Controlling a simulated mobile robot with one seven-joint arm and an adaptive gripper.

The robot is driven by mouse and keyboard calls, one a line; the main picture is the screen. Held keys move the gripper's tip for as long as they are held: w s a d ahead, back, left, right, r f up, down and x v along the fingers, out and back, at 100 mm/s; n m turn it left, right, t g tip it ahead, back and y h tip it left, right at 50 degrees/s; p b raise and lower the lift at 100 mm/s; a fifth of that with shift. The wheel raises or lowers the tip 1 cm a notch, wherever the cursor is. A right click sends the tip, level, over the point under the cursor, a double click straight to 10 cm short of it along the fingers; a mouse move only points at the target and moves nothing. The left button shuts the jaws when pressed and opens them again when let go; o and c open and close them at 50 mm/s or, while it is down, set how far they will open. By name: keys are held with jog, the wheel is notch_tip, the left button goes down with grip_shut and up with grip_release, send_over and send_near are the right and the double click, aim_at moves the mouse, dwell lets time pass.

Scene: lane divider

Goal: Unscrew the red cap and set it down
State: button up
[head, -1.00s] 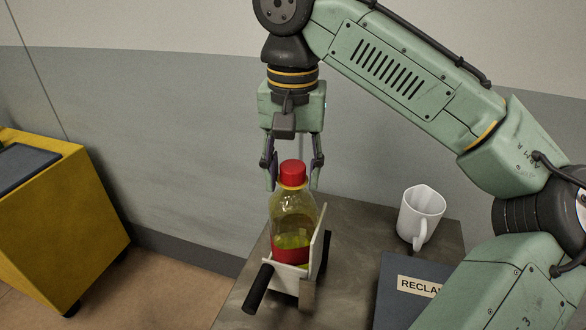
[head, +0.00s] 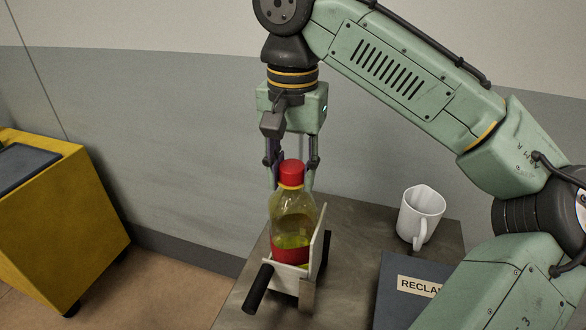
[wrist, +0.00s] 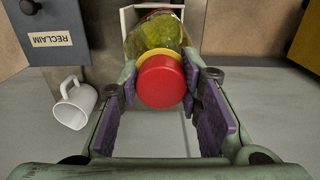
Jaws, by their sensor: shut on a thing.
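The red cap (head: 291,173) sits on the neck of a clear bottle (head: 293,210) with yellow-green liquid and a red band. A yellow ring shows under the cap. The bottle stands upright in a white holder (head: 318,242) on the table. My gripper (head: 290,181) points down from above, its fingers around the cap. In the wrist view the cap (wrist: 160,82) lies between the purple finger pads, and my gripper (wrist: 161,88) is shut on it.
A white mug (head: 420,214) stands on the table (head: 365,230), right of the bottle. A dark box labelled RECLAIM (head: 400,300) is at the front right. A black handle (head: 257,289) sticks out from the holder. A yellow cabinet (head: 70,220) stands at left.

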jog(key=c, duration=0.4)
jog(key=shift+n, duration=0.3)
grip_shut()
jog(key=shift+n, duration=0.6)
jog(key=shift+n, duration=0.8)
jog(key=shift+n, duration=0.9)
